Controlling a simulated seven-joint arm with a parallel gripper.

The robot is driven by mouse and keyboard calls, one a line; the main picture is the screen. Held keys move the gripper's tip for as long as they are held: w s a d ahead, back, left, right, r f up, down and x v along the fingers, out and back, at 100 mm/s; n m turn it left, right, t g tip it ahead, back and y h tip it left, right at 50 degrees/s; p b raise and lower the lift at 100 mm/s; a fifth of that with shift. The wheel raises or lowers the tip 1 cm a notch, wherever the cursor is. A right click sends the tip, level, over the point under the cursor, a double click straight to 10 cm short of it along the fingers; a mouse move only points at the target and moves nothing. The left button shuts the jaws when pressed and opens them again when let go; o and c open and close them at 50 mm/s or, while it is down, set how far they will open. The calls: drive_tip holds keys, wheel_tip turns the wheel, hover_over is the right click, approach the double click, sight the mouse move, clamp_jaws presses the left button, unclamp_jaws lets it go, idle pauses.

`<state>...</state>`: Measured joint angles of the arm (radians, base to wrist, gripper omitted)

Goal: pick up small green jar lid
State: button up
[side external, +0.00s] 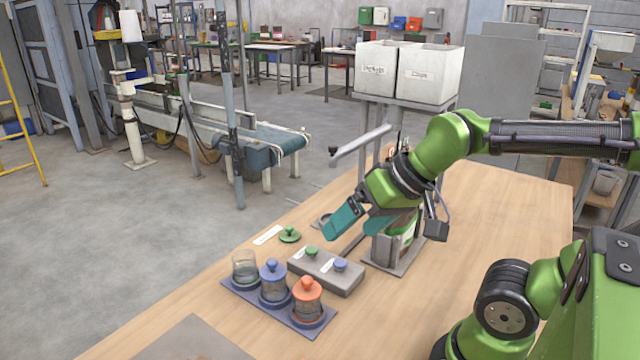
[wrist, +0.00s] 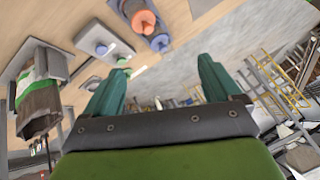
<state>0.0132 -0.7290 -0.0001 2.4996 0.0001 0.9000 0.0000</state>
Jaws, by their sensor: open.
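A small green lid (side external: 311,251) with a knob sits on a grey block (side external: 345,283), to the left of a small blue lid (side external: 340,265). In the wrist view the small green lid (wrist: 121,61) shows just beyond the left fingertip, with the blue lid (wrist: 101,49) beside it. A wider green lid (side external: 289,234) lies on the table behind the block, near a white label. My gripper (side external: 352,232) has teal fingers, is open and empty, and hangs above the table, behind and right of the block. Both fingers (wrist: 162,66) stand well apart in the wrist view.
A blue rack (side external: 245,301) in front of the block holds an open jar (side external: 245,267), a blue-lidded jar (side external: 273,284) and an orange-lidded jar (side external: 308,303). A stand (side external: 393,262) is close to my gripper's right. White bins (side external: 428,73) stand behind.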

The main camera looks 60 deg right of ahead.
drive_tip(key=w+d+f+g, duration=0.3)
drive_tip(key=w+d, duration=0.4)
drive_tip(key=w, duration=0.5)
drive_tip(key=n+g+h, duration=0.1)
drive_tip(key=n, duration=0.5)
approach(289, 227)
drive_tip(key=x, duration=1)
drive_tip(key=shift+f, duration=0.1)
drive_tip(key=c, duration=1.1)
